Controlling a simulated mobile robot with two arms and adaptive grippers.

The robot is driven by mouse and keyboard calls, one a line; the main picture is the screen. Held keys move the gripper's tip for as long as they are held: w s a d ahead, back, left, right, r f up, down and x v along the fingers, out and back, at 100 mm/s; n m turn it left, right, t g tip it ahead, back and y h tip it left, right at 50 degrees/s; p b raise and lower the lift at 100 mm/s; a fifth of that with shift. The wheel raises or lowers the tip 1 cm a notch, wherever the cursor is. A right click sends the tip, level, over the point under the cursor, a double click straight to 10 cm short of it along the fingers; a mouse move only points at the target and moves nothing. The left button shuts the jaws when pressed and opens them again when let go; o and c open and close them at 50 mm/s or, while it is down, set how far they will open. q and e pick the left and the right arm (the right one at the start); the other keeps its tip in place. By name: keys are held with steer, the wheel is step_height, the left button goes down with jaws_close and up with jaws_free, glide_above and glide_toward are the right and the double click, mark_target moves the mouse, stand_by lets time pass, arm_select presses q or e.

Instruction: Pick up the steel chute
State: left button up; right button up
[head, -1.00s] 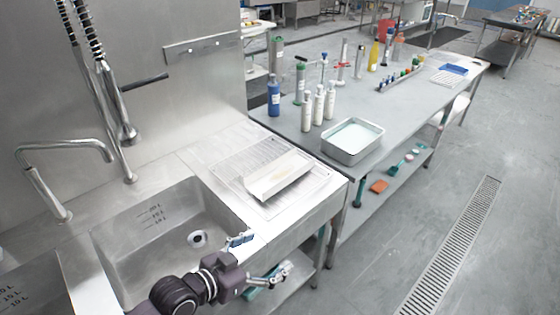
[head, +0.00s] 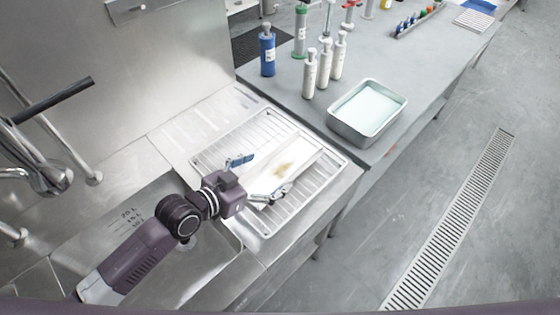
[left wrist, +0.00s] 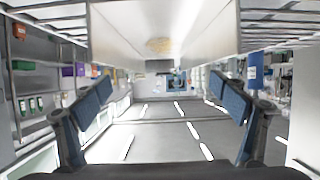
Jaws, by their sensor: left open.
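The steel chute (head: 300,158) is a pale open channel with a brownish patch inside. It lies on the wire drying rack (head: 205,160) beside the sink. My left gripper (head: 254,177) is open at the chute's near end, one blue-padded finger on either side of it in the picture. In the left wrist view the chute (left wrist: 118,22) fills the top middle, beyond the spread fingers of my gripper (left wrist: 162,98). I cannot tell whether the fingers touch it. My right gripper is not in view.
The sink (head: 130,225) is at the lower left, with a tap (head: 45,170) behind it. A metal tray of pale liquid (head: 348,132) stands on the grey bench to the right. White bottles (head: 323,75) and a blue bottle (head: 267,52) stand behind it.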

mark_target(281, 170)
arm_select(q)
steer(key=shift+w+d+f, duration=0.2)
steer(key=shift+w+d, duration=0.2)
steer(key=shift+d, duration=0.15)
steer(key=w+d+f, duration=0.1)
steer(key=w+d+f+p, duration=0.1)
steer(key=w, duration=0.1)
steer(key=shift+w+f, duration=0.15)
steer(key=shift+f, duration=0.05)
steer(key=shift+w+d+f, duration=0.2)
steer(key=shift+w+d, duration=0.05)
steer(key=shift+d, duration=0.05)
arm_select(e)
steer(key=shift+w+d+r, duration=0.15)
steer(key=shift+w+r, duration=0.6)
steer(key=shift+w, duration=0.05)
arm_select(q)
steer(key=shift+c, duration=0.7)
steer(key=c, duration=1.2)
steer(key=shift+c, duration=1.3)
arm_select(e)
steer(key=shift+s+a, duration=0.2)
arm_select(q)
steer(key=shift+r, duration=0.1)
